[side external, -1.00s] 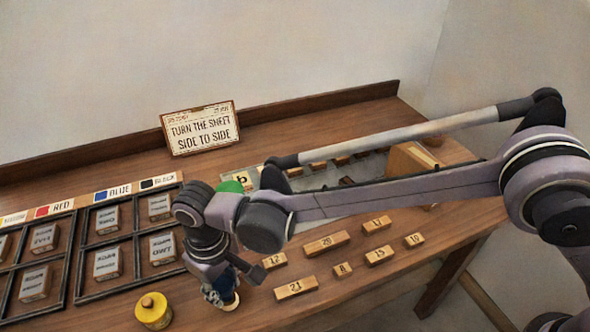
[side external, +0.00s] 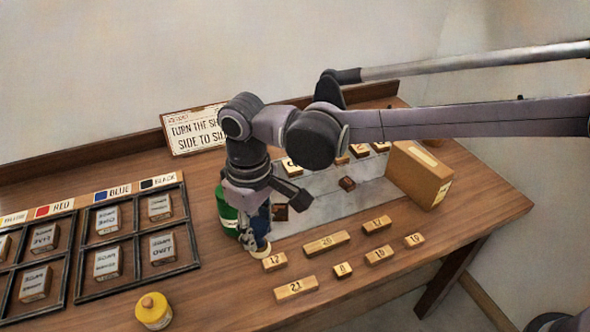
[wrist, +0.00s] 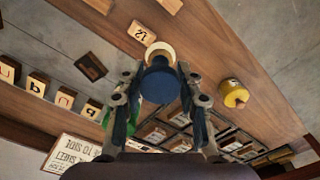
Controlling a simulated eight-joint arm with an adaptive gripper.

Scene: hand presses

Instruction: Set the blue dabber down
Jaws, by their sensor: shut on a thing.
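The blue dabber (side external: 263,222) has a dark blue body and a cream end (side external: 262,248). It hangs from my gripper (side external: 255,220), cream end down, close behind the block marked 12. The wrist view shows the blue dabber (wrist: 158,86) between both fingers of my gripper (wrist: 160,97), which are shut on it. I cannot tell whether the cream end touches the table. The green dabber (side external: 226,214) stands just left of my gripper, partly hidden by it.
A yellow dabber (side external: 153,311) stands at the front left. Numbered wooden blocks (side external: 326,243) lie to the right. Black compartment frames (side external: 140,238) hold stamps at the left. A grey plate (side external: 345,200) with small blocks and a wooden box (side external: 419,175) lies behind.

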